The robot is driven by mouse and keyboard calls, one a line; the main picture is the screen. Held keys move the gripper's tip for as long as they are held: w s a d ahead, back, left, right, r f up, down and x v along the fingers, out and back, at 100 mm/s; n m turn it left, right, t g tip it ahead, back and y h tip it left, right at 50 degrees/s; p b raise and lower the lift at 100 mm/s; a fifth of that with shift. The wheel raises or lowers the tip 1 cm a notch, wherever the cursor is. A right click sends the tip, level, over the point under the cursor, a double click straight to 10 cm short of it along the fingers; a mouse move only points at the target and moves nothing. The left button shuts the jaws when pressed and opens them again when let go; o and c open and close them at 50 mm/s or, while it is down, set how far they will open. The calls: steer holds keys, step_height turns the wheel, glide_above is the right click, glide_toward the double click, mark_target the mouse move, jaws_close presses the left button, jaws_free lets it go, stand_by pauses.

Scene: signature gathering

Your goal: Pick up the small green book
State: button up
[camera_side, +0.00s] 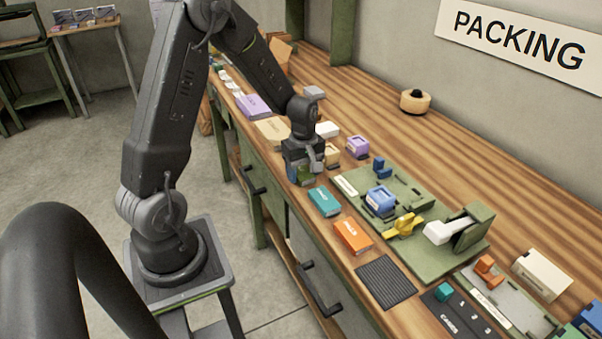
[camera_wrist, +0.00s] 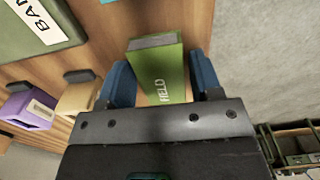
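The small green book (camera_wrist: 163,70), marked "FIELD", lies between the two blue fingers of my gripper (camera_wrist: 163,84) in the wrist view. Its grey page edge shows at the far end, beyond the fingertips. The fingers are spread about the book's width; whether they press on it or stand just clear cannot be told. In the side view my gripper (camera_side: 304,174) is low at the bench's front edge, with a bit of the green book (camera_side: 306,181) showing under it. The rest of the book is hidden there.
A teal book (camera_side: 324,201) and an orange book (camera_side: 352,236) lie nearby along the front edge. A purple stamp (camera_side: 357,146) and a tan stamp (camera_side: 331,155) stand close behind my gripper. A green tray (camera_side: 408,185) is to the right.

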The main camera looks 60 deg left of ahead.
steer(key=c, duration=0.6)
steer(key=shift+r, duration=0.2)
